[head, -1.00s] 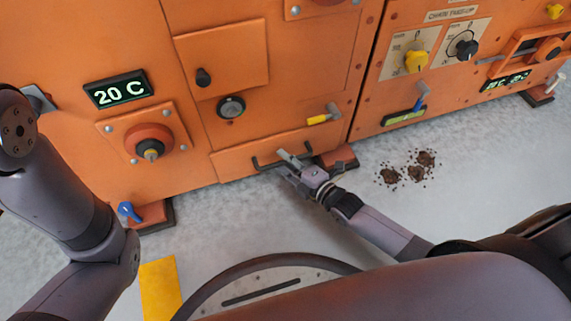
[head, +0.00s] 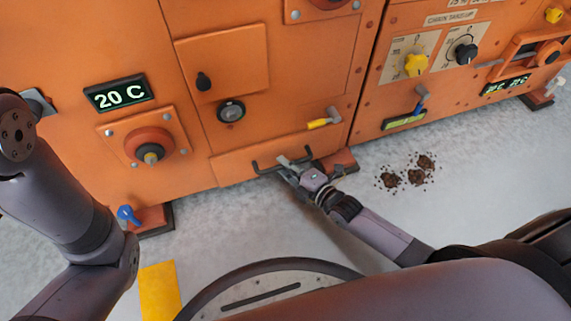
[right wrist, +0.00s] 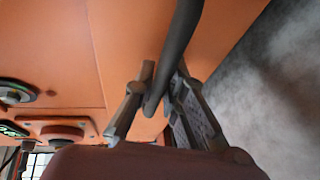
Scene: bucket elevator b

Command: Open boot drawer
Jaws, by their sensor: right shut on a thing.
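The boot drawer (head: 234,168) is a low, wide orange front at the foot of the orange machine, with a dark bar handle (head: 265,168). It looks flush or nearly flush with the machine. My right gripper (head: 285,165) is shut on this handle. In the right wrist view, the dark handle bar (right wrist: 180,50) runs down between the two fingers of my right gripper (right wrist: 160,95). My left arm stands at the left of the head view; its gripper is out of view.
Above the drawer are a yellow-tipped lever (head: 320,123), a round dark knob (head: 231,111) and a red knob (head: 150,148). A blue valve handle (head: 128,214) sits low at left. Brown dirt piles (head: 408,173) lie on the grey floor at right. Floor before the drawer is clear.

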